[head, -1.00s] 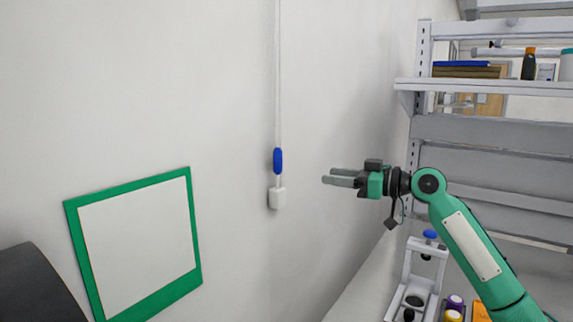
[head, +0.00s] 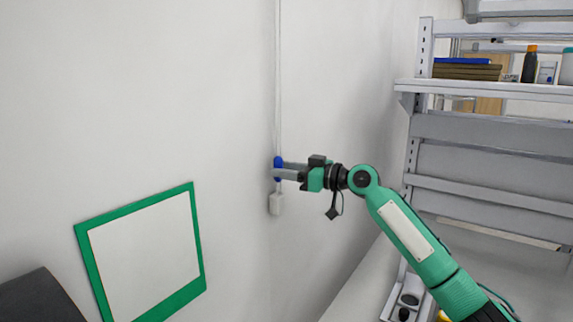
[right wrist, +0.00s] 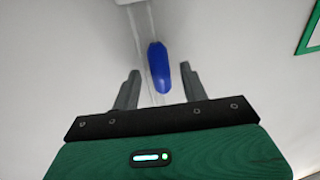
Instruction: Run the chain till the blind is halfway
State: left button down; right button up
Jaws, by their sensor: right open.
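The chain (head: 278,80) hangs as thin pale strands down the wall. A blue grip piece (head: 278,162) sits low on it, above a small white holder (head: 276,204) on the wall. My right gripper (head: 280,169) is at the blue piece, partly covering it in the head view. In the right wrist view the blue piece (right wrist: 159,67) stands between and slightly beyond the two open fingers (right wrist: 160,82), with a gap on each side. The blind itself is not in view. My left gripper is not in view.
A green-framed white panel (head: 145,250) is on the wall at lower left. A shelf (head: 490,88) with bottles and books stands at right. A bench (head: 350,290) with a white stand (head: 405,295) lies below my right arm.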

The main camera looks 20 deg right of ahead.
jog(key=shift+w+a, duration=0.1)
jog(key=shift+c, duration=0.4)
grip_shut()
notch_tip(320, 180, up, 20)
jog(key=p, duration=0.6)
jog(key=shift+r+p, duration=0.1)
jog(key=shift+p, duration=0.25)
jog(key=shift+o, duration=0.4)
grip_release()
